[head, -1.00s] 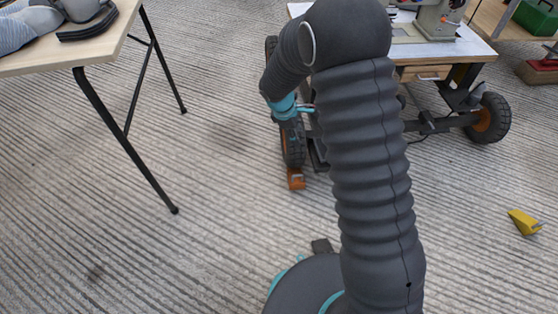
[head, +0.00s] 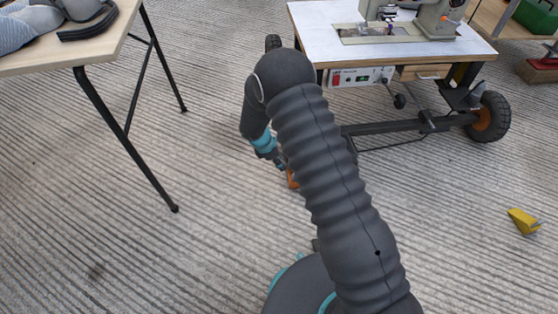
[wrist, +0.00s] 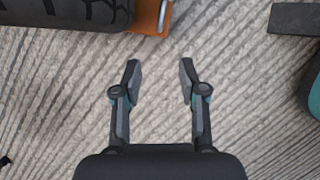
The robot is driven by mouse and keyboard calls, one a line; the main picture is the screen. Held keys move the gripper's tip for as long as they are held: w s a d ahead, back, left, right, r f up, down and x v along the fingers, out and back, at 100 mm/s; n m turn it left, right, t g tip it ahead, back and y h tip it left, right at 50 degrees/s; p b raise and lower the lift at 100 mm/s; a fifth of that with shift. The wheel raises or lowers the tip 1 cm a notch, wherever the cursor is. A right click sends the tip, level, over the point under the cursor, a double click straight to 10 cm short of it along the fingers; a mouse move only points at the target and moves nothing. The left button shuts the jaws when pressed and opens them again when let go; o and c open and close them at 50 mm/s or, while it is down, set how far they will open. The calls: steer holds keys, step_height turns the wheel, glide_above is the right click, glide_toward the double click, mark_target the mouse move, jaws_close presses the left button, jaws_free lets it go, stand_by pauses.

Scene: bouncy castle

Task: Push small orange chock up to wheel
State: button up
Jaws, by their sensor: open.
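The small orange chock (wrist: 148,17) lies on the floor at the top of the wrist view, beside the dark tyre of the wheel (wrist: 65,12). Whether they touch I cannot tell. In the head view the chock (head: 292,179) shows only partly behind my arm, and the near wheel is hidden there. My gripper (wrist: 158,65) is open and empty, its two fingers pointing toward the chock with bare floor between them. The fingertips are short of the chock and apart from it. In the head view my gripper (head: 280,162) is mostly hidden by the arm.
A wheeled sewing-machine table (head: 310,22) stands at the back, with another wheel (head: 490,117) at right. A larger yellow chock (head: 524,221) lies on the floor at right. A wooden table (head: 95,48) with black legs stands at left. The ribbed floor between is clear.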

steer(key=b+x, duration=0.1)
steer(key=x, duration=1.2)
steer(key=shift+f, duration=0.35)
jaws_close()
